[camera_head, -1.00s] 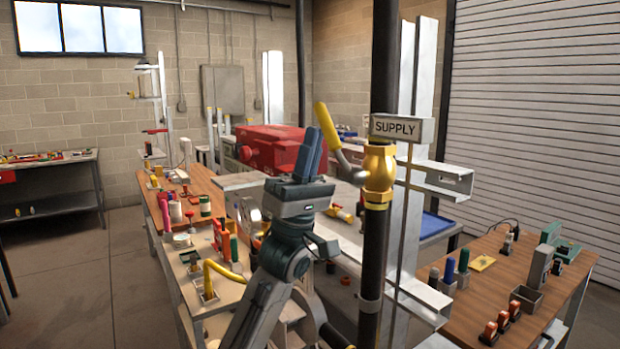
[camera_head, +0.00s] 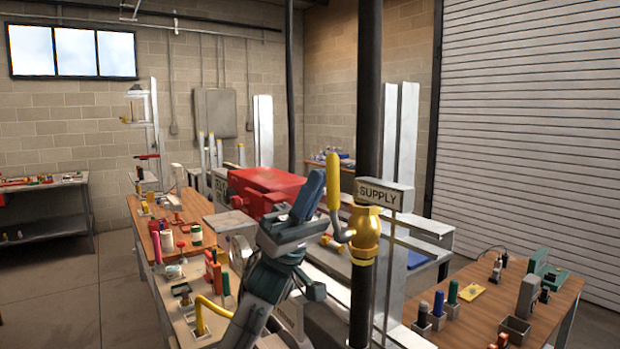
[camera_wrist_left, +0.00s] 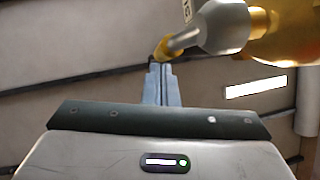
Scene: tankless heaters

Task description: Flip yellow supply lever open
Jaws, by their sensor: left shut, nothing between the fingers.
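The yellow supply lever (camera_head: 334,182) points nearly straight up on the left of the brass valve (camera_head: 364,236), which sits on a dark vertical pipe. The SUPPLY sign (camera_head: 385,194) is just above the valve. My left gripper (camera_head: 316,183) is shut and empty, its blue-grey fingers pointing up close to the left of the lever. In the left wrist view, the shut fingertips (camera_wrist_left: 160,69) are right by the lever's yellow part (camera_wrist_left: 163,50), with its metal shank (camera_wrist_left: 183,41) running toward the valve. I cannot tell whether they touch. My right gripper is not in view.
A crowded wooden bench (camera_head: 205,207) stands left of my arm. Another bench (camera_head: 482,318) with tools and holders is at the lower right. White upright posts (camera_head: 402,125) stand behind the pipe. A red machine (camera_head: 262,188) is farther back.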

